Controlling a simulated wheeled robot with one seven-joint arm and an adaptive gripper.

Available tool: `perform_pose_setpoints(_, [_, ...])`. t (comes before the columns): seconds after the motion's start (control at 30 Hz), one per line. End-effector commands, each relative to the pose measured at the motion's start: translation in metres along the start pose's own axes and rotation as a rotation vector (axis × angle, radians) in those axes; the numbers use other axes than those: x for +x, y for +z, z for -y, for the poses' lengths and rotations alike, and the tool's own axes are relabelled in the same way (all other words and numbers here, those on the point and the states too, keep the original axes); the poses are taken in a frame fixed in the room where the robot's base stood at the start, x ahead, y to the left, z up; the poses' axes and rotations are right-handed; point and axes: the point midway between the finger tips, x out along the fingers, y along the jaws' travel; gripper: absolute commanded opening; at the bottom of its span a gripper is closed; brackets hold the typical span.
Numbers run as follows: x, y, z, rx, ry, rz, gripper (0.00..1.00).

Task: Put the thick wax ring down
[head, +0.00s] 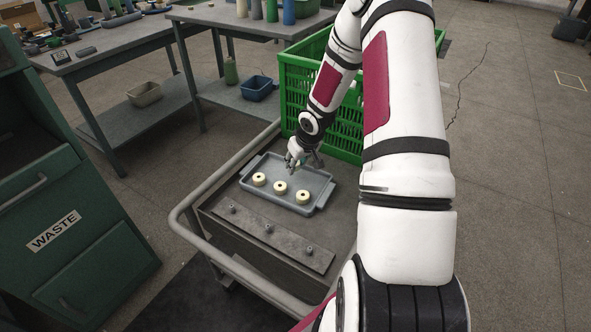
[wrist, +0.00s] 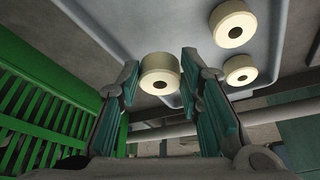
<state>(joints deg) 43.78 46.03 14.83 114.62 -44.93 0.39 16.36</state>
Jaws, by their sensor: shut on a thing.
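The thick wax ring (wrist: 160,75) is cream, with a dark hole and a tall side wall. In the wrist view it sits between the two fingertips of my gripper (wrist: 160,70), which touch it on both sides. In the head view my gripper (head: 293,163) is over the back part of the grey tray (head: 318,208), and the held ring cannot be made out there. Three cream rings stand in a row in the tray: left (head: 259,179), middle (head: 280,188) and right (head: 302,197). Whether the held ring touches the tray cannot be told.
The tray rests on a dark cart (head: 225,240) with a tube rail. A bar with three small pegs (head: 268,229) lies in front of the tray. A green crate (head: 295,92) stands close behind. A green waste cabinet (head: 60,215) is at left; work tables stand beyond.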

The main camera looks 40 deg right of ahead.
Motion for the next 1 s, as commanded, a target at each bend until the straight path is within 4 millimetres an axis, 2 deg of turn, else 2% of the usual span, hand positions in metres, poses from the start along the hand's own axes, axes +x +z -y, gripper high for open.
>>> perform_pose_setpoints(0.13, [0.005, -0.009, -0.002, 0.001, -0.001, -0.002, 0.14])
perform_pose_setpoints(0.37, [0.037, 0.005, -0.001, -0.001, -0.001, 0.002, 0.14])
perform_pose_setpoints(0.77, [0.040, 0.006, -0.001, 0.000, -0.001, 0.000, 0.14])
perform_pose_setpoints(0.8, [0.040, 0.006, -0.001, 0.000, -0.001, 0.000, 0.40])
perform_pose_setpoints(1.0, [0.039, 0.006, -0.001, 0.000, -0.001, 0.000, 0.41])
